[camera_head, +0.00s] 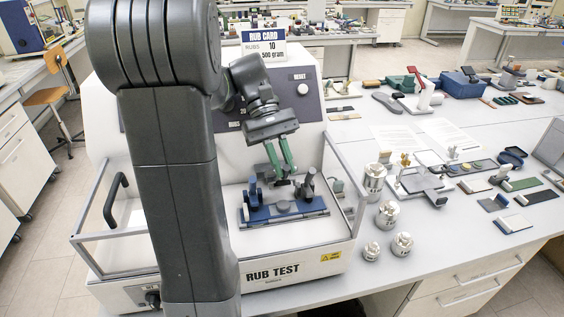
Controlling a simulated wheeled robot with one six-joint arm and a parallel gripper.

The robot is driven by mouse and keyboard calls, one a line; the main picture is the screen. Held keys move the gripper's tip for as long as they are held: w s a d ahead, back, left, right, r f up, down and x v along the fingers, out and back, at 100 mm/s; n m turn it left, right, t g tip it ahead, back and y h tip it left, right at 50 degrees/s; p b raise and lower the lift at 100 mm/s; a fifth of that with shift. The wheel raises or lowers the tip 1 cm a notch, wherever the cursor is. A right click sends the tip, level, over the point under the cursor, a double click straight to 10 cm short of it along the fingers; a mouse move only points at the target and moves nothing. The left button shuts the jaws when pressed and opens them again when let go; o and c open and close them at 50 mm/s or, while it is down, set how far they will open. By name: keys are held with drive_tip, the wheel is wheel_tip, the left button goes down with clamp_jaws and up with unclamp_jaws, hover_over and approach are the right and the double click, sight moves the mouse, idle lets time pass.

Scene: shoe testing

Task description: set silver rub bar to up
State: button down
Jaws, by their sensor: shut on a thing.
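The white rub tester, marked RUB TEST (273,271), stands on the bench with a blue sample bed (285,213) in its open front. A blue upright part (252,189) stands at the bed's left end. A grey-silver upright part (308,185) stands near its right end. My gripper (285,176), with green fingers, points down over the middle of the bed. It is shut on a small dark-looking piece there, which seems to be part of the silver rub bar. The fingers hide much of the bar, so I cannot tell its exact tilt.
A clear guard frame with a black handle (115,199) surrounds the tester's front. Several silver weights (388,215) stand on the bench just right of it. Small tools and sample pieces lie farther right. My arm covers the tester's left part.

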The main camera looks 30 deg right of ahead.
drive_tip(key=c, duration=1.4)
unclamp_jaws()
